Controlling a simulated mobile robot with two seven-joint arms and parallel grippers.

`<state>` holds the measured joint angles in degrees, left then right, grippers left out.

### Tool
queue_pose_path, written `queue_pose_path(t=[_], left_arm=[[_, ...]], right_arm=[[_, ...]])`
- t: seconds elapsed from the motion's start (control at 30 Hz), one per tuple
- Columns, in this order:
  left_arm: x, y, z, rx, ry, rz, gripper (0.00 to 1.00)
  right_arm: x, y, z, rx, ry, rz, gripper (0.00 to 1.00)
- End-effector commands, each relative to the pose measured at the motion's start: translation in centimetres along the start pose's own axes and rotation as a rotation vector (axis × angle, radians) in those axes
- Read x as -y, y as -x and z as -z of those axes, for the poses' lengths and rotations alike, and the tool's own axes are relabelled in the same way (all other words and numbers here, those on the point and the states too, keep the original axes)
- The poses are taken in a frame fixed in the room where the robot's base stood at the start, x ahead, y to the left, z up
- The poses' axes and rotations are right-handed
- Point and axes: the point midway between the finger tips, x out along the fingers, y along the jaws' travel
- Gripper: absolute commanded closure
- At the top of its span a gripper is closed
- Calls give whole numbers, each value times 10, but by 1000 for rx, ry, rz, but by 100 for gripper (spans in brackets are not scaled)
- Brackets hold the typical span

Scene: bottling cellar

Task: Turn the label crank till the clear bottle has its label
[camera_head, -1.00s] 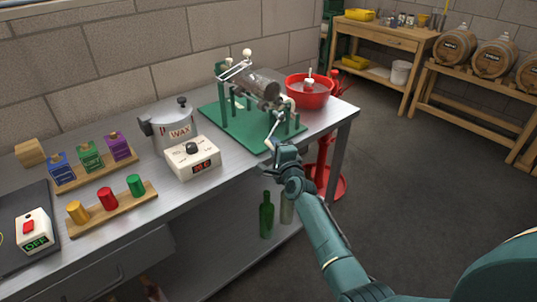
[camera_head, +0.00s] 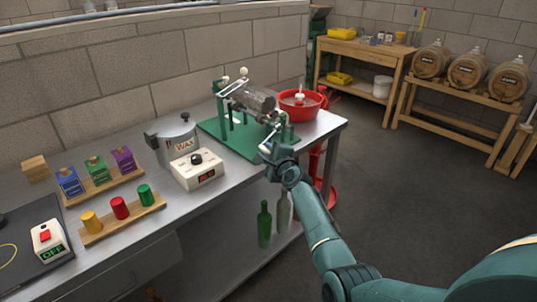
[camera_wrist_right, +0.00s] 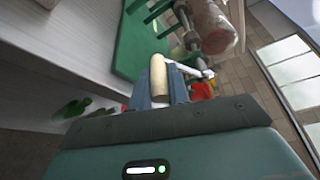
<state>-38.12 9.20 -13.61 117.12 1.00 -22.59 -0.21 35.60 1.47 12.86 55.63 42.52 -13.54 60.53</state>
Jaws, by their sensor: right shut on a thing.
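The clear bottle (camera_head: 253,99) lies on its side on the green label machine (camera_head: 205,124). No label can be made out on it at this size. The crank (camera_head: 271,137) hangs from the machine's near right side, its pale handle at the lower end. My right gripper (camera_head: 267,151) is at that handle. In the right wrist view the cream handle (camera_wrist_right: 158,74) stands between the two blue fingers of my gripper (camera_wrist_right: 160,88), which is shut on it. The crank's metal arm runs right from there. The bottle's end (camera_wrist_right: 211,26) shows above. My left gripper is out of view.
A red basin (camera_head: 300,106) stands right of the machine. A wax pot (camera_head: 174,139) and a control box (camera_head: 196,169) with a dial stand to its left. Coloured capsules on a wooden holder (camera_head: 122,219) are further left. Two bottles stand on the shelf below.

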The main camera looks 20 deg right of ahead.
Motion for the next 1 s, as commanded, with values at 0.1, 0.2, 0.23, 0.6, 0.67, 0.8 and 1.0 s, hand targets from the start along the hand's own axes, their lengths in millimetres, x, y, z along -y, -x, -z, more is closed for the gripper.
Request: queue_pose_path(t=[0.1,0.2,0.23,0.6,0.67,0.8,1.0], left_arm=[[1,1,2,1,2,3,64],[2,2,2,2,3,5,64],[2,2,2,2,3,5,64],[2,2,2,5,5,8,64],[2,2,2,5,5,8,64],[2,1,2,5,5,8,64],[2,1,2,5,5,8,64]], right_arm=[[-1,-1,-4,6,4,-10,100],[1,-2,-4,6,5,-9,100],[2,-2,-4,6,5,-9,100],[5,-3,-5,6,6,-5,100],[5,-3,-5,6,6,-4,100],[6,-3,-5,6,6,-3,100],[7,-3,-4,5,5,0,69]])
